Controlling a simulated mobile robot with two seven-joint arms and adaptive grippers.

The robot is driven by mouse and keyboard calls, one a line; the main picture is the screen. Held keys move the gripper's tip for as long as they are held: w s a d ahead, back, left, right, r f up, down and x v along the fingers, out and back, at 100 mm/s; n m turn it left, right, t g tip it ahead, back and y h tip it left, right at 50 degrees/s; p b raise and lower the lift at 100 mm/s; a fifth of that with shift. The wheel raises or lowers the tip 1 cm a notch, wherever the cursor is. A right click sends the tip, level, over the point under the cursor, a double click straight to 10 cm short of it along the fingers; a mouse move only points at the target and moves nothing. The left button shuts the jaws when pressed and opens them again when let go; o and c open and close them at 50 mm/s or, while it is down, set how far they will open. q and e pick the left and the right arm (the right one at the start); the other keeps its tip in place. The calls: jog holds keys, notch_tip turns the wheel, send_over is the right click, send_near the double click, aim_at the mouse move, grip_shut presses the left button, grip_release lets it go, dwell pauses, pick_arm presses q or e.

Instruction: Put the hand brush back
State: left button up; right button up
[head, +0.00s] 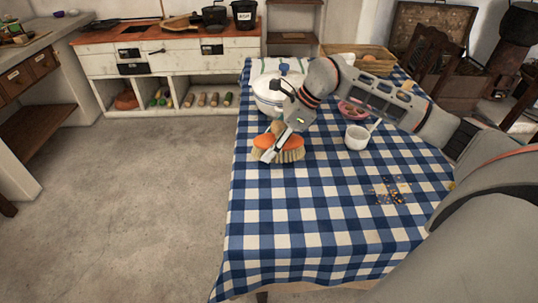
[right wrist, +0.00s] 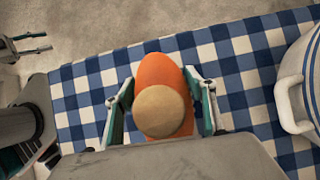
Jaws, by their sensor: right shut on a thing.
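The hand brush (head: 292,154) has an orange body, pale bristles and a round wooden knob. It is at the left part of the checked table, bristles down, in front of the white pot. I cannot tell if the bristles touch the cloth. My right gripper (head: 275,147) is shut on it from above. In the right wrist view the orange brush (right wrist: 158,72) sits between the two fingers, the knob towards the camera. My left gripper (right wrist: 45,41) shows at the upper left of that view, its fingers apart and empty, beyond the table edge. It is not in the head view.
A white lidded pot (head: 268,103), a pink bowl (head: 350,112) and a white cup (head: 356,138) stand near my right arm. Crumbs (head: 388,192) lie on the right of the checked cloth (head: 290,225). The front left of the table is clear. A counter (head: 105,63) stands behind.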

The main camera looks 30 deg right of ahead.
aim_at(293, 138)
jog(key=shift+f, duration=2)
jog(key=shift+f+b, duration=0.1)
jog(key=shift+b, duration=0.2)
jog(key=o, duration=1.1)
jog(key=shift+f, duration=0.1)
jog(key=shift+d+r, duration=0.2)
jog(key=shift+r, duration=0.25)
jog(key=p+v, duration=0.1)
jog(key=v, duration=1)
jog(key=shift+s+r, duration=0.15)
jog(key=shift+r, duration=0.05)
